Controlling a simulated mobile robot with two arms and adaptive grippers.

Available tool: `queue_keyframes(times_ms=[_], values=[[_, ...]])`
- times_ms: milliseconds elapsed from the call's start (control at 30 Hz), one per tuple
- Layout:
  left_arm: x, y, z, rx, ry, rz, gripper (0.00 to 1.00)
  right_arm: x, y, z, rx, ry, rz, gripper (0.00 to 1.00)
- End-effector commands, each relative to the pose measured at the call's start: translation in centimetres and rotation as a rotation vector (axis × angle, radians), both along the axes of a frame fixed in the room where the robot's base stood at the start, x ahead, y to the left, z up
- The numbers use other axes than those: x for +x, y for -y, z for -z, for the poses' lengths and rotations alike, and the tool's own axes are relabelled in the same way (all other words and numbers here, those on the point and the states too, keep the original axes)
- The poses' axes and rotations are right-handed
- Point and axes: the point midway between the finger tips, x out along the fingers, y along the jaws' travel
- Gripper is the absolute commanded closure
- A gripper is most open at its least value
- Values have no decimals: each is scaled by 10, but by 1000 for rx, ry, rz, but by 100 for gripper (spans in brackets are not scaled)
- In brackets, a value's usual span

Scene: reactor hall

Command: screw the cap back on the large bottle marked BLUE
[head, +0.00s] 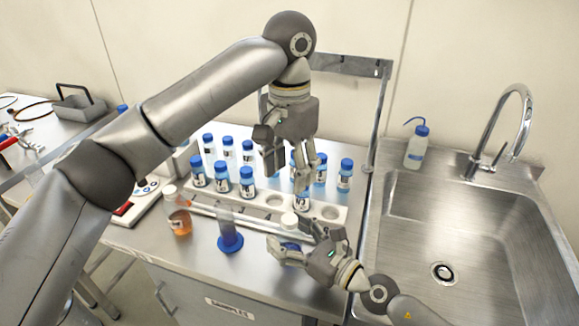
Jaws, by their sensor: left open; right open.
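A bottle with blue contents (290,246) stands near the bench's front edge, mostly hidden by my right gripper. Its top is pale; I cannot tell whether that is a cap or a bare neck, and no BLUE marking is readable. My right gripper (276,246) is open, with its fingers at this bottle; contact is unclear. My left gripper (285,178) is open and points down above the rack, over the small bottles, apart from the blue bottle. A bottle of orange liquid (180,222) with a pale top stands to the left. I cannot make out a loose cap.
A white rack (328,211) holds several small blue-capped bottles (247,182). A blue-based cylinder (229,242) stands in front of it. A device with a red switch (123,209) is at left. The sink (460,220) and a wash bottle (416,150) are at right.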

Motion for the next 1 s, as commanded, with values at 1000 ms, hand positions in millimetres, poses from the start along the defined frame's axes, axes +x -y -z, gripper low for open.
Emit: queue_keyframes(times_ms=[1000], values=[[0, 0, 0, 0, 0, 0, 47, -76, 89, 1, 0, -1, 1, 29]])
